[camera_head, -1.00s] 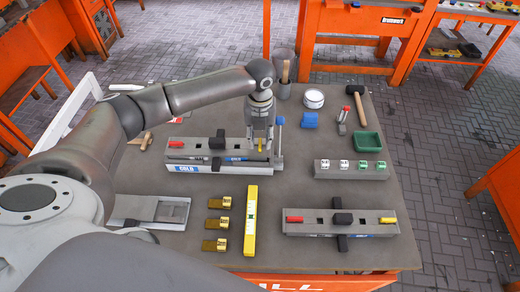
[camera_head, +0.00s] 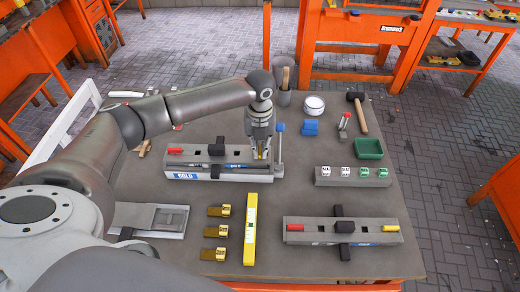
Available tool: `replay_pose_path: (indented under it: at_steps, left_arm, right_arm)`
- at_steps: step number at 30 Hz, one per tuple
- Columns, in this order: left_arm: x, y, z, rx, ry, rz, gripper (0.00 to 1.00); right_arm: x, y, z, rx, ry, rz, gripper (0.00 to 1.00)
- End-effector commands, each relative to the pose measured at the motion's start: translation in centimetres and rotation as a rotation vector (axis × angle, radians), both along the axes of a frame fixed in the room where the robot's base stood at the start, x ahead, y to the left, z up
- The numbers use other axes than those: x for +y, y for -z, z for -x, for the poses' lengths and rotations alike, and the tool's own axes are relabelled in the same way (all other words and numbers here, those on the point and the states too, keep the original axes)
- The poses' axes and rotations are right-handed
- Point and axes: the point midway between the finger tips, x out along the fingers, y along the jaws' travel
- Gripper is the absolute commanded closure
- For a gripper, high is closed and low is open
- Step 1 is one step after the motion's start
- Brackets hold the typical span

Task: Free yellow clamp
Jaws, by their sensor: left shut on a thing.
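The yellow clamp (camera_head: 259,153) sits at the right end of a grey plastic-lumber board (camera_head: 193,157) in the back fixture, and only a small piece of it shows. My left gripper (camera_head: 261,156) points down over it, shut on it; the fingers hide most of the clamp. I cannot tell whether it still touches the board. A red clamp (camera_head: 175,150) is at the board's left end, with a black block (camera_head: 217,146) between. My right gripper is not in view.
In front lie several brass pieces (camera_head: 217,232), a yellow level (camera_head: 251,229) and a second clamped board (camera_head: 318,226). A green tray (camera_head: 369,149) and dice-like blocks (camera_head: 345,171) are at right.

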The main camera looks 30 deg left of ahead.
Motion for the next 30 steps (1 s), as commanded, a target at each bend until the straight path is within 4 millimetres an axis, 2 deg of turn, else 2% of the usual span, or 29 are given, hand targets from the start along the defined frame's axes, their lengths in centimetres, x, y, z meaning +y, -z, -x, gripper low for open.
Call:
replay_pose_path:
  at_steps: [24, 30]
  left_arm:
    - [0.0, -0.2, 0.1, 0.003, -0.346, -0.002, 1.0]
    - [0.0, 0.0, 0.1, 0.003, -0.401, -0.002, 1.0]
  right_arm:
    - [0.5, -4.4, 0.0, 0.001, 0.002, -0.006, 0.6]
    - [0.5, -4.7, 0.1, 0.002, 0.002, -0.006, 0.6]
